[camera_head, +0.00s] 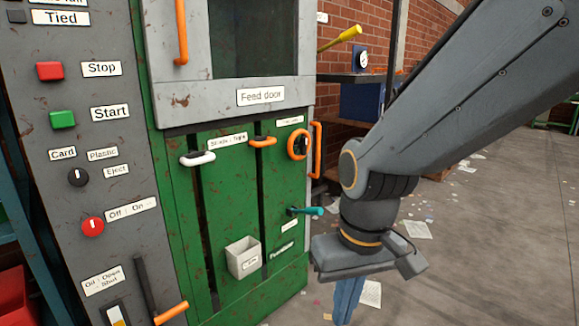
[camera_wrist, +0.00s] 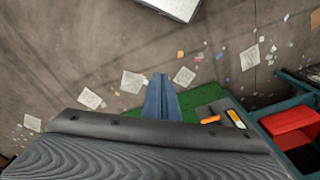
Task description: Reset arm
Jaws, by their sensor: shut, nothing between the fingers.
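My gripper (camera_head: 346,300) hangs from my arm at the right of the head view, in front of the floor and to the right of the green machine (camera_head: 228,285). Its blue fingers point down and are together, with nothing between them. In the wrist view the shut fingers (camera_wrist: 161,97) show over the floor, with part of the green machine just beyond them. The fingertips are cut off by the lower edge of the head view.
The grey control panel (camera_head: 120,185) with a red Stop button (camera_head: 49,71) and a green Start button (camera_head: 62,119) stands at the left. A teal handle (camera_head: 306,211) sticks out near my wrist. A red bin (camera_wrist: 292,122) is at the right in the wrist view. Scraps litter the open floor.

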